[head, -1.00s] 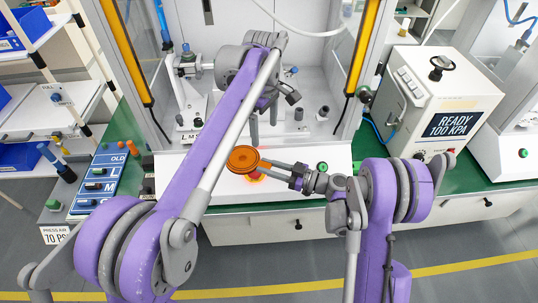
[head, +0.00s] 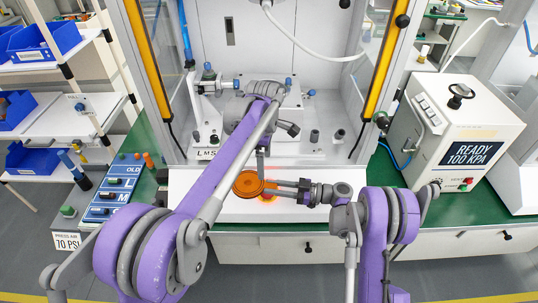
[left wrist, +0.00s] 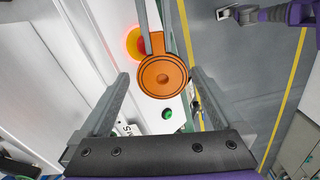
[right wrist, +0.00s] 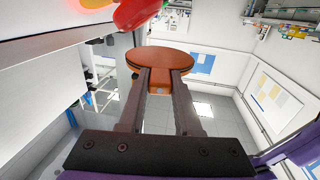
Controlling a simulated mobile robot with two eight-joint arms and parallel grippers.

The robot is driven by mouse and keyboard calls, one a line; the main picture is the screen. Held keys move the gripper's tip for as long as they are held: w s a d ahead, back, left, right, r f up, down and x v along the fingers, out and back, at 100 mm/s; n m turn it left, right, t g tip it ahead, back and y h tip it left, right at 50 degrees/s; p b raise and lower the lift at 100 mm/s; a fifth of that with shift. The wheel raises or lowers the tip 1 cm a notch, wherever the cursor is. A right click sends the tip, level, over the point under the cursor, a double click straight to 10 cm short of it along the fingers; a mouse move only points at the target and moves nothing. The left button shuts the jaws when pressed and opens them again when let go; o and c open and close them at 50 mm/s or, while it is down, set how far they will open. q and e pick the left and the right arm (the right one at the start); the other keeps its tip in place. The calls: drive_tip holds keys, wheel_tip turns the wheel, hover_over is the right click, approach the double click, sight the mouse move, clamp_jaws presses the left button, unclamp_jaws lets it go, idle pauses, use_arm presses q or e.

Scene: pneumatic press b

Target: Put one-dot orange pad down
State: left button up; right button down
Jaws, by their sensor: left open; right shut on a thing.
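The orange pad (head: 248,183) is a round disc with a darker rim, held in front of the press. My right gripper (head: 272,187) is shut on its edge tab from the right. In the left wrist view the pad (left wrist: 163,77) shows its flat face with a small round mark at its centre. In the right wrist view the pad (right wrist: 172,60) sits at the fingertips, clear of any surface there. My left gripper (head: 262,168) is open and empty, close to the pad. Its fingers spread on either side of the pad in its wrist view, without visible contact.
A glowing red button on a yellow base (left wrist: 134,42) is close beside the pad. A green button (head: 344,171) is on the press's white front panel. A blue rack marked OLD, L, M (head: 113,190) stands at left. A READY 100 KPA box (head: 455,115) stands at right.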

sight(265, 185)
use_arm(q)
wheel_tip(265, 185, down, 10)
drive_tip(key=shift+r, duration=0.1)
idle(0.4)
